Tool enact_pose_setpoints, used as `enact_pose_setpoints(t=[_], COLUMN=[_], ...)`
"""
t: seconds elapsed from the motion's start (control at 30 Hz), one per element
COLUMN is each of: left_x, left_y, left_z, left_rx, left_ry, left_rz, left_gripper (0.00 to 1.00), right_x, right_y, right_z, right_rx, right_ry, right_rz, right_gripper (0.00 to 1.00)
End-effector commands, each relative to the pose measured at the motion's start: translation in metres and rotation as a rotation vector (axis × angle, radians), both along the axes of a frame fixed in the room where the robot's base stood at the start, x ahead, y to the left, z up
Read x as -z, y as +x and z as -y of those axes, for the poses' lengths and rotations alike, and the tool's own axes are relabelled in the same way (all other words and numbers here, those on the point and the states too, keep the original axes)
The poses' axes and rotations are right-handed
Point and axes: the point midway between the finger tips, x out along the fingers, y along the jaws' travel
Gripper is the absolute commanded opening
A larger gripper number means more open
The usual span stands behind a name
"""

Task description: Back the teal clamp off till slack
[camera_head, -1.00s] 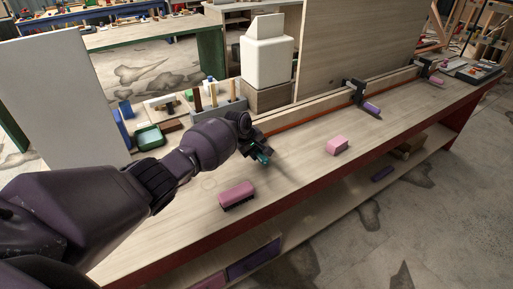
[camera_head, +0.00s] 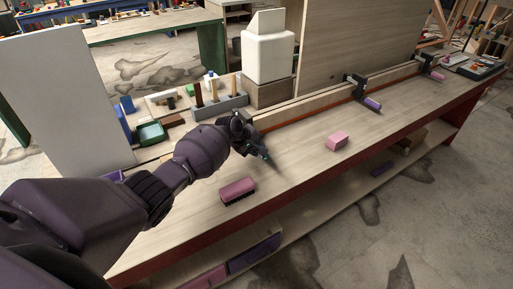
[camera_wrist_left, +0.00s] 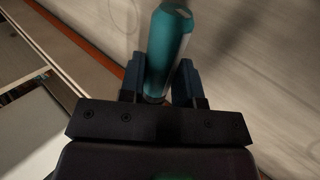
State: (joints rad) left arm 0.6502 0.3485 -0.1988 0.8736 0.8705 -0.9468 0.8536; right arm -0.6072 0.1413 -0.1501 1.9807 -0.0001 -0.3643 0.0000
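The teal clamp's handle (camera_wrist_left: 168,48) stands between the two fingers of my left gripper (camera_wrist_left: 160,85) in the left wrist view. The fingers lie close along both sides of the handle and appear shut on it. In the head view my left gripper (camera_head: 262,152) is at the near end of the wooden strip along the bench, and it hides most of the teal clamp; only a small teal spot shows. A clamp with a purple handle (camera_head: 371,103) and one with a pink handle (camera_head: 438,75) sit farther along the strip. My right gripper is not in view.
A pink-backed brush (camera_head: 237,190) and a pink block (camera_head: 337,141) lie on the bench top (camera_head: 300,165). The bench front is clear between brush and block.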

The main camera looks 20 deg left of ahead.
Motion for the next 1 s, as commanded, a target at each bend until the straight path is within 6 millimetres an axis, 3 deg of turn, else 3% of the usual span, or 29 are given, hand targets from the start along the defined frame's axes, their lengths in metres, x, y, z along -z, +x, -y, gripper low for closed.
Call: enact_pose_setpoints(t=[0.03, 0.17, 0.57, 1.0], left_x=[0.002, 0.001, -0.005, -0.05], left_y=[-0.001, -0.001, -0.003, -0.03], left_z=[0.001, 0.001, -0.002, -0.024], left_rx=[0.001, 0.0, 0.0, 0.0], left_ry=[-0.001, -0.001, 0.0, 0.001], left_rz=[-0.004, -0.003, 0.0, 0.001], left_gripper=[0.38, 0.56, 0.56, 0.56], right_x=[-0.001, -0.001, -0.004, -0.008], right_y=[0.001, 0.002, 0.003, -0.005], right_z=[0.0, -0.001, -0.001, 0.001], right_rx=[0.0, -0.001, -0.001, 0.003], right_ry=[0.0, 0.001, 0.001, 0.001], right_rz=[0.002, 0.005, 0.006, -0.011], right_gripper=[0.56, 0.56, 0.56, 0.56])
